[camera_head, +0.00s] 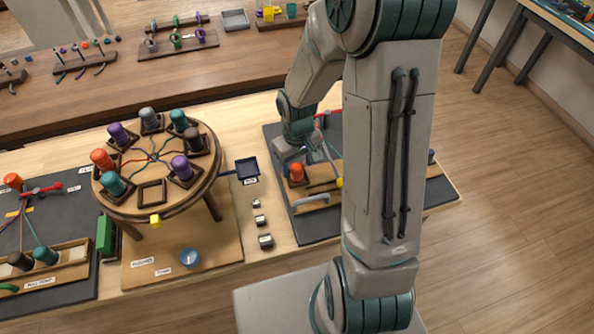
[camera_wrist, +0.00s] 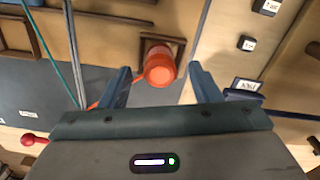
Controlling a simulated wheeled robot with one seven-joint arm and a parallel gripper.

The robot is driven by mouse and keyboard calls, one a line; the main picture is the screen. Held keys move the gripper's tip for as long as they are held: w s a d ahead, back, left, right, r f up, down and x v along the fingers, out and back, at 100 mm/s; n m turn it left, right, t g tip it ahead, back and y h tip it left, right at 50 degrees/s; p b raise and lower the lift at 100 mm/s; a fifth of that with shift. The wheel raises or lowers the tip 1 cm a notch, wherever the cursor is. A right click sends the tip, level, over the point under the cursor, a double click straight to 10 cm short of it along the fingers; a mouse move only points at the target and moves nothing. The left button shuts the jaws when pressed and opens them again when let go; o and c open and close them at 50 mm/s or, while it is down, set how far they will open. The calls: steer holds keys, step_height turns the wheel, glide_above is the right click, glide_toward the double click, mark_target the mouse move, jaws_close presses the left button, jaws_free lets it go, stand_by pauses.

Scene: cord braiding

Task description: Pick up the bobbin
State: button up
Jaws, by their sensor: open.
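An orange bobbin (camera_wrist: 160,66) stands in a square brown wooden holder (camera_wrist: 178,44) in the wrist view, with an orange cord running off to its lower left. My gripper (camera_wrist: 161,72) is open, with one blue-grey finger on each side of the bobbin. Whether either finger touches it I cannot tell. In the head view the same orange bobbin (camera_head: 296,174) sits on the right-hand dark board, just below my gripper (camera_head: 290,156), whose fingers are hard to make out there.
A round braiding stand (camera_head: 150,212) with several coloured bobbins is to the left, with an empty square holder at its front. Strung cords (camera_wrist: 68,50) pass left of the gripper. A small dark tray (camera_head: 247,170) and small labelled blocks (camera_head: 260,220) lie between stand and board.

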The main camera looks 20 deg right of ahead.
steer(key=shift+f, duration=1.25)
steer(key=c, duration=1.2)
steer(key=shift+r, duration=0.2)
